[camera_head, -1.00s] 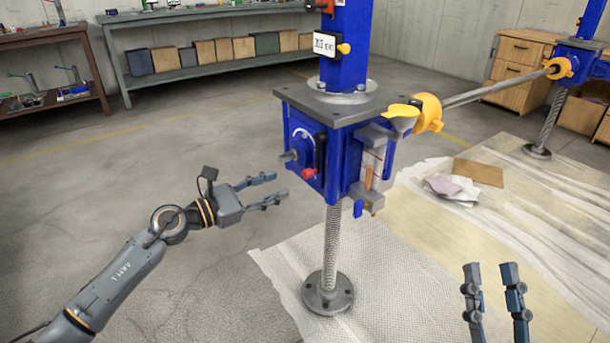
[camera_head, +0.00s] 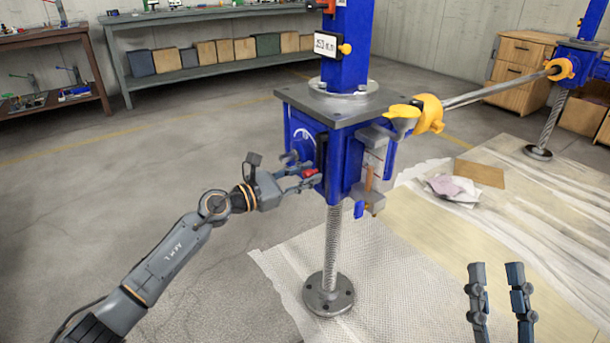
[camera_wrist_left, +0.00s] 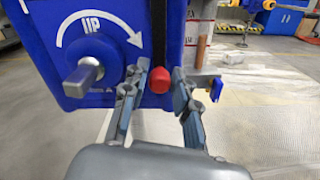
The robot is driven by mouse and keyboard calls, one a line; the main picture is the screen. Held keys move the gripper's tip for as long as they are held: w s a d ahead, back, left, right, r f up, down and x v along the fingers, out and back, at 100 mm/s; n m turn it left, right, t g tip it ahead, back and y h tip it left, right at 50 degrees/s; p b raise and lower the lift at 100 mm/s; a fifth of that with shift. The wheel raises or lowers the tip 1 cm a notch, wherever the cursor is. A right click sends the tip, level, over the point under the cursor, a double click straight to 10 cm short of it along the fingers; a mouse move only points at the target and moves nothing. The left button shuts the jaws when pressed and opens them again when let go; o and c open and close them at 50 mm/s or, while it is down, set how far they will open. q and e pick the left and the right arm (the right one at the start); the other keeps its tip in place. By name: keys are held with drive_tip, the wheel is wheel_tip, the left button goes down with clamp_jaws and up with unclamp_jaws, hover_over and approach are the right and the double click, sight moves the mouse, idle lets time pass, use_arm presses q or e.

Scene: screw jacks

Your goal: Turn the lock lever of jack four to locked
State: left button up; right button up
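The near blue jack (camera_head: 346,165) stands upright on a threaded screw. Its lock lever is a black bar (camera_wrist_left: 160,30) pointing down to a red knob (camera_head: 310,172) on the left face. In the left wrist view the red knob (camera_wrist_left: 157,79) sits between the two fingers, with visible gaps. My left gripper (camera_head: 308,180) is open around the knob; contact is not clear. It also shows in the left wrist view (camera_wrist_left: 161,82). My right gripper (camera_head: 496,272) is open and empty at the lower right. I cannot read a jack number.
A grey shaft stub (camera_wrist_left: 83,77) with an "UP" arrow is left of the lever. A yellow coupling (camera_head: 428,112) and long shaft (camera_head: 495,91) run to another jack (camera_head: 552,110). A grey bracket (camera_head: 372,198) juts from the right side. The floor at left is clear.

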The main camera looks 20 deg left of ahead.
use_arm(q)
clamp_jaws()
